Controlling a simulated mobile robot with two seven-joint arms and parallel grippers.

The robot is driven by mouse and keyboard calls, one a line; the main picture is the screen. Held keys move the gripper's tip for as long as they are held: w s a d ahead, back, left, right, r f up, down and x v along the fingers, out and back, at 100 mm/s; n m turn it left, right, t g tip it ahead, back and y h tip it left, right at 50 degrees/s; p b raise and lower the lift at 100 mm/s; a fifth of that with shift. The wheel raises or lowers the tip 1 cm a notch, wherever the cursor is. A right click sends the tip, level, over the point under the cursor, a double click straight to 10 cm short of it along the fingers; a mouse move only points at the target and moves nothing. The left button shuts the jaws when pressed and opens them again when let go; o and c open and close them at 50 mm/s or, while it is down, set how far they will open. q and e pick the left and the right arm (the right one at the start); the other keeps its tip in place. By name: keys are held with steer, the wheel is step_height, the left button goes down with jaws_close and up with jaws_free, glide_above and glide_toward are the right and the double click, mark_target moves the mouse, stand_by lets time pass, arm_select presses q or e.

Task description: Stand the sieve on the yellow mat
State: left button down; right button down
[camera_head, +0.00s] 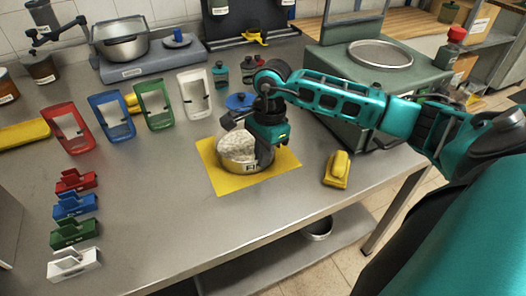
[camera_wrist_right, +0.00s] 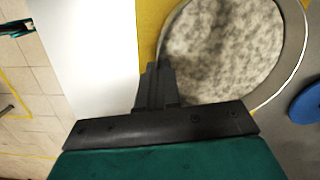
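The sieve (camera_head: 240,158) is a round metal-rimmed drum with a pale speckled top and a label on its front. It looks level and is over the middle of the yellow mat (camera_head: 283,164); I cannot tell whether a thin gap separates them. My right gripper (camera_head: 258,150) is at the sieve's rim, on its right side in the head view. In the right wrist view its dark fingers (camera_wrist_right: 155,85) are close together at the edge of the sieve (camera_wrist_right: 222,45) and look shut on the rim. The mat (camera_wrist_right: 150,30) shows beside it. My left gripper is out of view.
A yellow block-like tool (camera_head: 337,169) lies right of the mat. A blue round lid (camera_head: 240,101) is behind the sieve. Several coloured frames, such as the white one (camera_head: 194,94), stand at left. Coloured holders (camera_head: 73,206) line the front left. Bare steel lies in front.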

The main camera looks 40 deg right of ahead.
steer(key=shift+r, duration=0.1)
steer(key=c, duration=1.3)
jaws_free()
steer(key=shift+c, duration=0.2)
step_height(320, 180, up, 12)
steer(key=d, duration=0.1)
steer(key=shift+d, duration=0.15)
steer(key=shift+s, duration=0.1)
